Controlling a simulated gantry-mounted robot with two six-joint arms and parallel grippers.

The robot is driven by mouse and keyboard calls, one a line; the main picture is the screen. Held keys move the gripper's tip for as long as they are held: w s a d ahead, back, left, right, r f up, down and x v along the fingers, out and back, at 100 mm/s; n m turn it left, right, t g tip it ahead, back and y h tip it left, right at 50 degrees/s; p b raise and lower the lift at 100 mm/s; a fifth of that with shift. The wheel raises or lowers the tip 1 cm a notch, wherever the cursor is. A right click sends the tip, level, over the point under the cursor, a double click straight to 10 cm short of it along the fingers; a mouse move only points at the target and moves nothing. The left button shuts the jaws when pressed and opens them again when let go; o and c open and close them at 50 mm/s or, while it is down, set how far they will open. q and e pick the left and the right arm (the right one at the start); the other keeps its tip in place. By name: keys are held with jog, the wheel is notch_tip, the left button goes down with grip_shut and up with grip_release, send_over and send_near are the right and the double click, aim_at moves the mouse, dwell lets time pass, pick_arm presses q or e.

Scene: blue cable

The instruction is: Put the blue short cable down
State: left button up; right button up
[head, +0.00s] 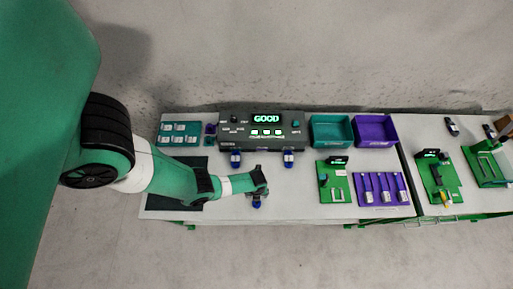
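My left gripper (260,186) is above the white table, in front of the tester. A small dark blue piece (257,202), which looks like part of a blue cable, shows right at its tip. The fingers are too small and too covered to tell whether they are shut on it or whether it touches the table. My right gripper is not in view.
The dark tester (228,132) reads "GOOD". Teal (331,146) and purple (375,144) bins stand right of it. A green board (325,190) and a purple holder (368,205) lie in front of them. A dark mat (160,202) lies under my arm. Bare table (295,195) shows right of the gripper.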

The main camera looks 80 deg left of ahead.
pick_arm(q)
notch_tip(320, 180, up, 5)
jog(key=p, duration=0.3)
jog(key=shift+r, duration=0.1)
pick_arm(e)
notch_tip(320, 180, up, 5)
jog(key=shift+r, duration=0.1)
